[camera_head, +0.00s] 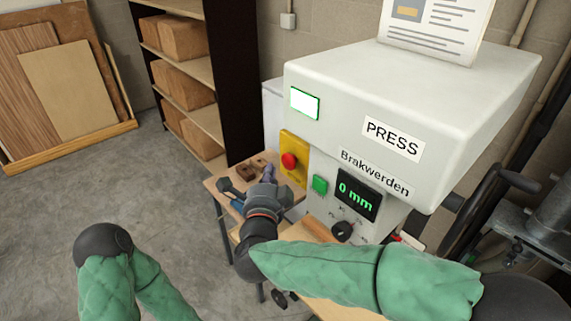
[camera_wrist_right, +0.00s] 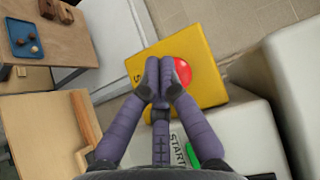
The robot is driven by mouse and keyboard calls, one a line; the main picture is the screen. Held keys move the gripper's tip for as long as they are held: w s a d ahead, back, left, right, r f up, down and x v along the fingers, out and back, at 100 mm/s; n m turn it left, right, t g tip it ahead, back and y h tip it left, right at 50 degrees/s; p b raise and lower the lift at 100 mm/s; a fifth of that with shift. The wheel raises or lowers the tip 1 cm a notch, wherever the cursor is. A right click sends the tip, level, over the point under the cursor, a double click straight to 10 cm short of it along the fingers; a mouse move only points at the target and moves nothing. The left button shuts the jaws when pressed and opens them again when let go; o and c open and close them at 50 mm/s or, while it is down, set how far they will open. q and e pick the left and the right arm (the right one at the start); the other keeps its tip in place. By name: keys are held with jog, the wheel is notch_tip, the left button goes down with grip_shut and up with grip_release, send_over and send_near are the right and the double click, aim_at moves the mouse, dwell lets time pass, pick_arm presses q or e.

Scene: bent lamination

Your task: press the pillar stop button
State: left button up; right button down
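The stop button (camera_head: 289,160) is a round red knob on a yellow plate (camera_head: 299,174) at the left of the press front. In the right wrist view the red button (camera_wrist_right: 183,71) shows just beyond and right of my fingertips, on the yellow plate (camera_wrist_right: 205,45). My right gripper (camera_head: 268,171) is below and left of the button in the head view. In the wrist view its purple fingers (camera_wrist_right: 158,75) are drawn together, with nothing seen between them. They overlap the plate in view; I cannot tell whether they touch it. My left gripper is out of view.
A green button (camera_head: 320,185) and a 0 mm display (camera_head: 356,196) sit right of the plate on the press (camera_head: 400,85). A small wooden table (camera_head: 220,187) with a blue tray (camera_wrist_right: 24,38) stands left. Shelves with boxes are behind; the floor at left is clear.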

aim_at(281, 159)
jog(key=shift+w+d, duration=0.55)
jog(key=shift+d, duration=0.2)
jog(key=shift+w+d+f+b, duration=0.1)
jog(key=shift+d+b, duration=0.05)
jog(key=shift+b, duration=0.25)
dwell(0.7)
jog(key=shift+w+d, duration=0.15)
jog(key=shift+d, duration=0.1)
jog(key=shift+w+d+b, duration=0.3)
jog(key=shift+d+b, duration=0.1)
jog(key=shift+b, duration=0.05)
dwell(1.0)
jog(key=shift+s+a, duration=0.1)
jog(key=shift+a, duration=0.05)
jog(key=shift+s+a, duration=0.45)
jog(key=shift+a, duration=0.15)
jog(key=shift+s+a, duration=0.75)
jog(key=shift+a, duration=0.3)
jog(key=shift+s+a, duration=0.7)
jog(key=shift+a, duration=0.3)
